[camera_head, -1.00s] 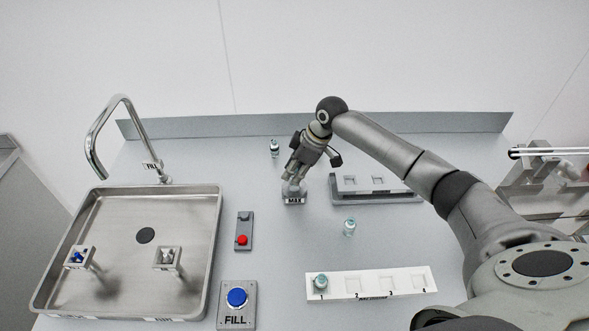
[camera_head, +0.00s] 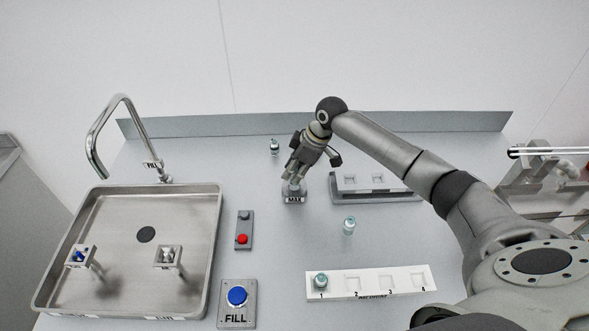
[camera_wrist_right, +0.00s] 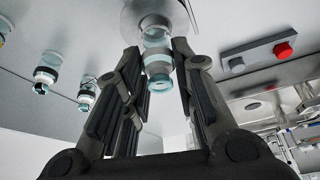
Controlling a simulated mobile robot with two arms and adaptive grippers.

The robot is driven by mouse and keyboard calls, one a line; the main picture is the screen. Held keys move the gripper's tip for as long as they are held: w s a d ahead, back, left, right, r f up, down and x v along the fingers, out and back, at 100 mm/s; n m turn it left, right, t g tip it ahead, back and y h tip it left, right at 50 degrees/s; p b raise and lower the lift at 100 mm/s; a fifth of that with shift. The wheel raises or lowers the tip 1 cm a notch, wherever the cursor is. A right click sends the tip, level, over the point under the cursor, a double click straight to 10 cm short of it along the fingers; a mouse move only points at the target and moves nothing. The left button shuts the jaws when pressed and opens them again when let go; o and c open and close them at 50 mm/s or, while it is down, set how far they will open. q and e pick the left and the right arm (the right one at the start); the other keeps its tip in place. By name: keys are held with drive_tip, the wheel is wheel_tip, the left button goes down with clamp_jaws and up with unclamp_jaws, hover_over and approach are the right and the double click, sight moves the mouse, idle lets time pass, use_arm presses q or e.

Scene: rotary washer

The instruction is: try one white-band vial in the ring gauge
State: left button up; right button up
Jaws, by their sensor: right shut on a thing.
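The ring gauge, a small grey block marked MAX (camera_head: 293,199), stands mid-table. My right gripper (camera_head: 291,184) is directly over it, pointing down. In the right wrist view the right gripper (camera_wrist_right: 158,95) is shut on a clear teal vial with a pale band (camera_wrist_right: 158,66). The vial's far end is at the round gauge opening (camera_wrist_right: 157,28); how deep it sits I cannot tell. Another vial (camera_head: 349,226) stands loose on the table, and one (camera_head: 320,281) sits in slot 1 of the white numbered rack (camera_head: 335,285). A dark-banded vial (camera_head: 274,148) stands at the back. My left gripper is not in view.
A steel sink tray (camera_head: 120,215) with a faucet (camera_head: 98,140) is at left. A red-button box (camera_head: 243,230) and a blue FILL button (camera_head: 237,297) stand between sink and rack. A grey two-slot stand (camera_head: 372,190) is right of the gauge. Rack slots 2 to 4 are empty.

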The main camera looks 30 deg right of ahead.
drive_tip(key=shift+f, duration=0.7)
idle(0.6)
drive_tip(key=o, duration=0.8)
drive_tip(key=v, duration=1.2)
idle(0.5)
